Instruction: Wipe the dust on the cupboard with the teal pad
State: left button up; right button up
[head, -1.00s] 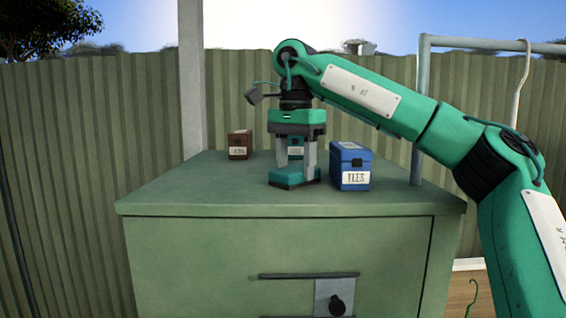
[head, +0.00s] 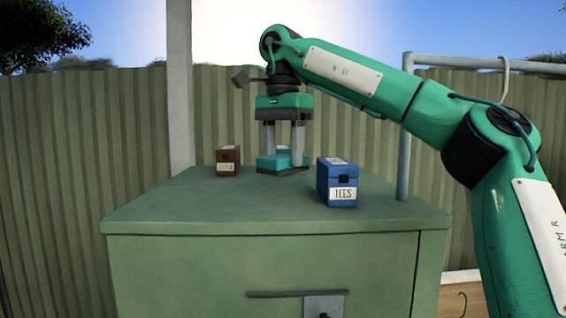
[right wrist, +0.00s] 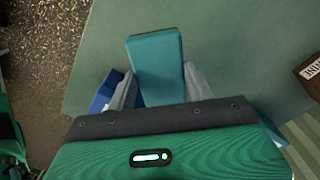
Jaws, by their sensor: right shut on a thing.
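The teal pad (head: 266,163) is a flat block with a dark underside. My right gripper (head: 283,152) points down and is shut on it. The pad is at the top of the green cupboard (head: 180,212), behind and left of the blue box; whether it touches the surface I cannot tell. In the right wrist view the pad (right wrist: 155,62) stands out beyond the two grey fingers, over the cupboard top (right wrist: 240,60). I cannot make out any dust. My left gripper is not in view.
A blue labelled box (head: 338,183) stands near the front right of the cupboard top. A small brown labelled box (head: 228,160) stands at the back left. The front left of the top is clear. A corrugated fence (head: 80,150) and a pale post (head: 180,90) stand behind.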

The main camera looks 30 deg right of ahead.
jog(key=shift+w, duration=0.1)
jog(key=shift+r, duration=0.1)
jog(key=shift+d+r, duration=0.1)
jog(key=shift+r, duration=1.4)
jog(key=shift+f, duration=0.1)
